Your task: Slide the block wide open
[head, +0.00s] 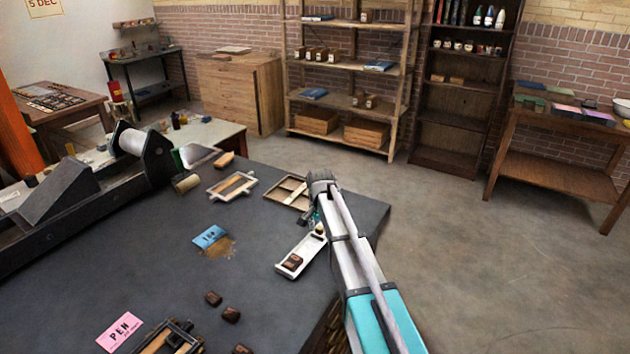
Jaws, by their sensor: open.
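My arm reaches in from the lower right, and my gripper (315,217) is low near the dark table's right edge. Its fingers are small and partly hidden by my arm; they are open. Just below it is a narrow pale tray (285,269) with a dark brown block (293,262) at its near end. A small pale round knob (319,229) shows at its far end, close to the fingers. I cannot tell whether they touch. A pale frame with a wooden block (232,186) lies further left. Which block is the sliding one is unclear.
A shallow wooden compartment tray (284,191) lies behind my gripper. A blue card (209,236), a pink card (119,332) and small dark blocks (231,315) lie on the dark table (150,262). A press with a white roller (131,142) stands left. Floor at right is clear.

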